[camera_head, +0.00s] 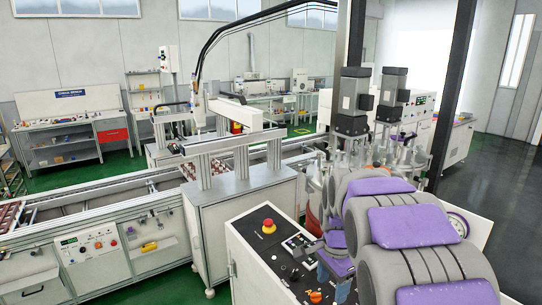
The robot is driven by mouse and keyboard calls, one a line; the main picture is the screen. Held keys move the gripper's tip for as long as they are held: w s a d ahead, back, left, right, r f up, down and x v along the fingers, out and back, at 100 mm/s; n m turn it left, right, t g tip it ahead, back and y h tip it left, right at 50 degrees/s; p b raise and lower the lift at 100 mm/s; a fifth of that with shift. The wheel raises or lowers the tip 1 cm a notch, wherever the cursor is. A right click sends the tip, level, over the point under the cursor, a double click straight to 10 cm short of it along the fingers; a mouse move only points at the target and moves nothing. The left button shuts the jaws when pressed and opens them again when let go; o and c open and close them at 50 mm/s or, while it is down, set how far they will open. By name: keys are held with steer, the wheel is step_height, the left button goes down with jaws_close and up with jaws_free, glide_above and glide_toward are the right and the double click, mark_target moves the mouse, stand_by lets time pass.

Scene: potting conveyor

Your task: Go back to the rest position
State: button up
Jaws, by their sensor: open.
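My arm is folded at the lower right, grey with purple pads, and fills that corner of the head view. My gripper (322,262) is at the arm's small end, just left of the thick links and over the right part of a control panel (258,262).
A conveyor line (130,190) runs from the left toward the back, with a gantry (225,125) over it. The panel has a red emergency button (268,226). Motor-topped machines (352,105) stand behind my arm. Dark floor (500,185) is clear at the right.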

steer(key=s+f+n+b, duration=0.2)
steer(key=s+f+n, duration=0.1)
steer(key=s, duration=0.8)
steer(key=s+f+n+g+b, duration=0.1)
steer(key=s+f+n+b, duration=0.2)
steer(key=s, duration=0.8)
steer(key=s+f+n+g+b, duration=0.1)
steer(key=s+f+n, duration=0.4)
steer(key=s, duration=0.6)
steer(key=shift+s+a+n+b, duration=0.4)
steer(key=shift+n+b, duration=0.35)
steer(key=shift+n, duration=0.25)
